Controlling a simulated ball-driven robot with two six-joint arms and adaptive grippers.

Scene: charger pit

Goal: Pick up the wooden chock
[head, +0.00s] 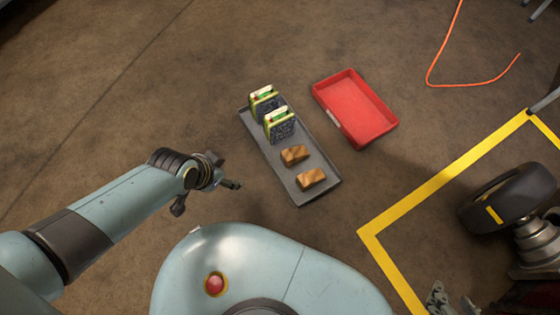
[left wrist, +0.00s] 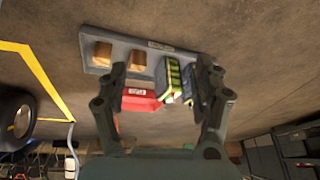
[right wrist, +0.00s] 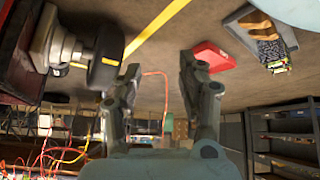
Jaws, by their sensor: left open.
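Two brown wooden chocks lie on the near half of a long grey tray (head: 322,158) on the floor. The nearer wooden chock (head: 311,179) is by the tray's near end; the other wooden chock (head: 294,155) lies just beyond it.
Two green-and-dark boxed items (head: 272,115) stand on the tray's far half. A red bin (head: 362,108) sits right of the tray. Yellow floor tape (head: 440,180), a black wheel (head: 508,197) and an orange cable (head: 465,84) are farther right. The floor left of the tray is clear.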

